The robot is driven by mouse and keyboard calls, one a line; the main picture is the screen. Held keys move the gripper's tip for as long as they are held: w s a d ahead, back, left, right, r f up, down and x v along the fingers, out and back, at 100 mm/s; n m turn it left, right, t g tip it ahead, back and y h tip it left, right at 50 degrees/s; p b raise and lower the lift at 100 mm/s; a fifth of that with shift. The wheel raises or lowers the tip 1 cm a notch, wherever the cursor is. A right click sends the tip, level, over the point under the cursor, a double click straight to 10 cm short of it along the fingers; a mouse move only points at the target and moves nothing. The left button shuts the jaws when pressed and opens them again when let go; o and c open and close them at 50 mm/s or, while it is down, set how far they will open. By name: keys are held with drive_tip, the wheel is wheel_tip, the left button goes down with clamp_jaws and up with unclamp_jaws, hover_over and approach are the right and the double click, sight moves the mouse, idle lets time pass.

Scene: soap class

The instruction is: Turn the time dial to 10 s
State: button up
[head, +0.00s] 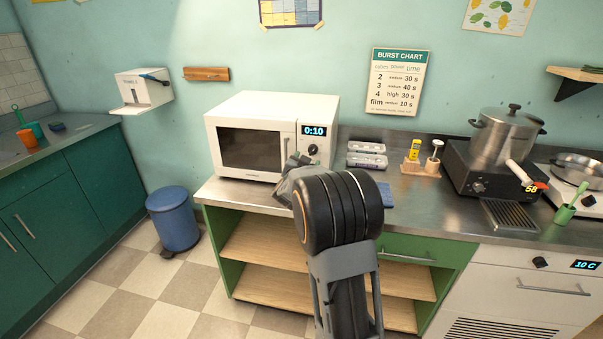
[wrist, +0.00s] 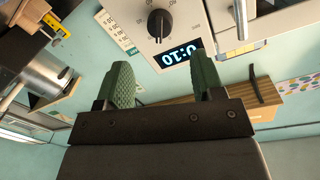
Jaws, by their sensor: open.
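The white microwave (head: 225,107) stands on the counter with its door shut. Its display (head: 313,130) reads 0:10, and the display also shows upside down in the wrist view (wrist: 180,56). A black round dial (head: 312,149) sits below the display; in the wrist view this dial (wrist: 160,23) has a printed scale around it. My gripper (head: 298,160) is in front of the microwave's right side. In the wrist view its two green ridged fingers (wrist: 163,72) are apart and empty, with the dial beyond their tips. The lower part of the control panel is partly hidden in the head view.
A burst chart (head: 398,82) on the wall lists film, medium, 10 s. Egg-carton-like trays (head: 367,161) and small bottles in a wooden stand (head: 420,167) are right of the microwave. A pot (head: 506,135) stands on a hotplate farther right. A blue bin (head: 173,220) is on the floor.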

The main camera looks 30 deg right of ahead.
drive_tip(key=v, duration=0.6)
drive_tip(key=shift+s, duration=0.1)
idle(0.4)
